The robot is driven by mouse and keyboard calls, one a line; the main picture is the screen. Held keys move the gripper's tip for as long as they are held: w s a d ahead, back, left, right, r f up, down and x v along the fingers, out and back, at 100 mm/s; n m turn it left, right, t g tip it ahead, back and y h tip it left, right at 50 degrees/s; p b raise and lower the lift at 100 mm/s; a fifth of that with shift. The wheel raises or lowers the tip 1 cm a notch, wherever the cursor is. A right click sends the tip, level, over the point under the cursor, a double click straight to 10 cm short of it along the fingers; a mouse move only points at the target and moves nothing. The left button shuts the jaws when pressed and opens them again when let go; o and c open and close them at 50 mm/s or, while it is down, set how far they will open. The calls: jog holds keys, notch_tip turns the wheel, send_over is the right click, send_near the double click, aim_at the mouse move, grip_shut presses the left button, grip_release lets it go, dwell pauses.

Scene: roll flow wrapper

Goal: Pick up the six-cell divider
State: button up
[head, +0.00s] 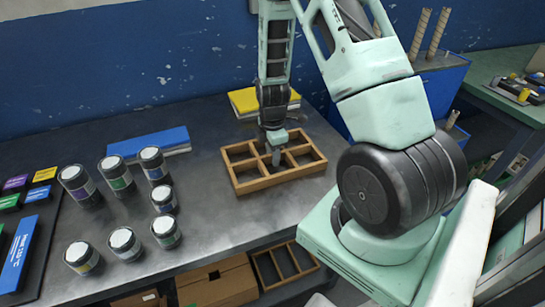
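The wooden six-cell divider (284,178) lies flat on the grey table near its back right part, with its open cells facing up. My gripper (275,157) points down over the middle of the divider, with its fingertips at the inner walls between cells. The fingers are small and partly merge with the wood. I cannot tell whether they touch it or are closed on a wall.
Several lidded jars (122,242) stand on the table's left half. A blue book (150,142) lies behind them, and a yellow one (245,101) lies behind the divider. A cardboard box (215,285) and another wooden frame (283,265) sit below the table's front edge.

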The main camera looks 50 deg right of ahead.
jog(key=shift+f, duration=0.35)
grip_shut()
jog(key=shift+r, duration=0.15)
